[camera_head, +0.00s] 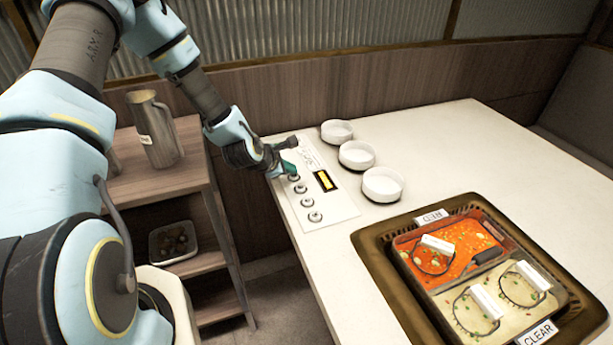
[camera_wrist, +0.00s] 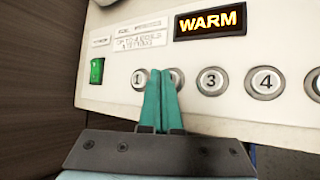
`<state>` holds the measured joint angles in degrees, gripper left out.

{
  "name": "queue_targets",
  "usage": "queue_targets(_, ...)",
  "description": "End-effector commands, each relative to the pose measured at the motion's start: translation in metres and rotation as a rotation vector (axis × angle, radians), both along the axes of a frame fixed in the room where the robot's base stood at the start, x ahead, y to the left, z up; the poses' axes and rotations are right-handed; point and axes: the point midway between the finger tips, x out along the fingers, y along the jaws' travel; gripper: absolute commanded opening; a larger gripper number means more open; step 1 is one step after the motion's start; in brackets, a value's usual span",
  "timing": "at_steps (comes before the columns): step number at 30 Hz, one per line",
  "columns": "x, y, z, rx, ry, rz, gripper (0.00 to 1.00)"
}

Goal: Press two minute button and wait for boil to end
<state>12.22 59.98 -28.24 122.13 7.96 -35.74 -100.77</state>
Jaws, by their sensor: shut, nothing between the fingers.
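A white control panel (camera_head: 322,205) lies at the near left end of the table. The display (camera_wrist: 210,22) reads WARM. My gripper also shows over the panel in the head view (camera_head: 289,168).
A green switch (camera_wrist: 97,70) sits left of the buttons. Three white bowls (camera_head: 357,155) stand beyond the panel. A brown-rimmed hotpot tray (camera_head: 397,294) with red and clear broths and several baskets is at right. A shelf with a jug (camera_head: 158,130) stands at left.

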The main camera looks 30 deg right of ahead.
Motion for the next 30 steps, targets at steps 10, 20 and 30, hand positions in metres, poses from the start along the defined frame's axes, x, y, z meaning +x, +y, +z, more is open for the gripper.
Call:
queue_targets(10,0.000,0.000,-0.008,0.001,0.001,0.001,0.00)
queue_targets(20,0.000,0.000,-0.003,0.000,0.001,0.001,0.00)
queue_targets(30,0.000,0.000,0.002,0.000,0.000,0.000,0.00)
